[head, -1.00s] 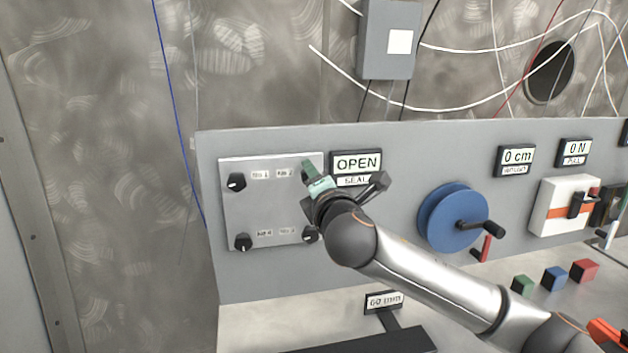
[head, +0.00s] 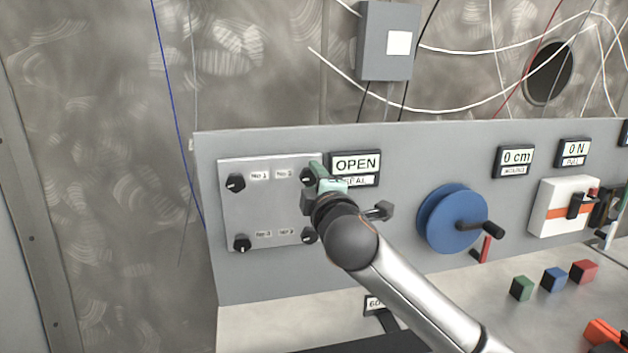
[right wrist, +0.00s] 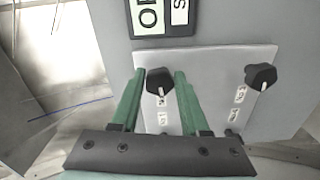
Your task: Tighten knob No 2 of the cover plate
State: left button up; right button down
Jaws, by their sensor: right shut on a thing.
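The cover plate (head: 270,206) is a light grey plate on the left of the grey panel, with a black knob near each corner. Knob No 2 (head: 306,177) is at its top right, beside its label. It also shows in the right wrist view (right wrist: 158,80), between the two green fingers. My right gripper (right wrist: 158,76) is shut on this knob, one finger on each side. In the head view my right gripper (head: 317,172) partly covers the knob's right side. The "OPEN" seal display (head: 356,163) stands just right of the plate, partly behind the gripper. My left gripper is out of view.
A blue wheel with a black handle (head: 452,218) is right of my right arm. Further right is a white box with an orange stripe (head: 556,214). Green (head: 522,288), blue (head: 554,279) and red (head: 584,271) blocks sit on the surface below.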

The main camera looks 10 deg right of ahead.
dwell(0.4)
jog(key=shift+c, duration=2)
grip_release()
jog(key=shift+s, duration=0.1)
jog(key=s+b, duration=0.2)
jog(key=s, duration=1)
jog(key=shift+s, duration=0.2)
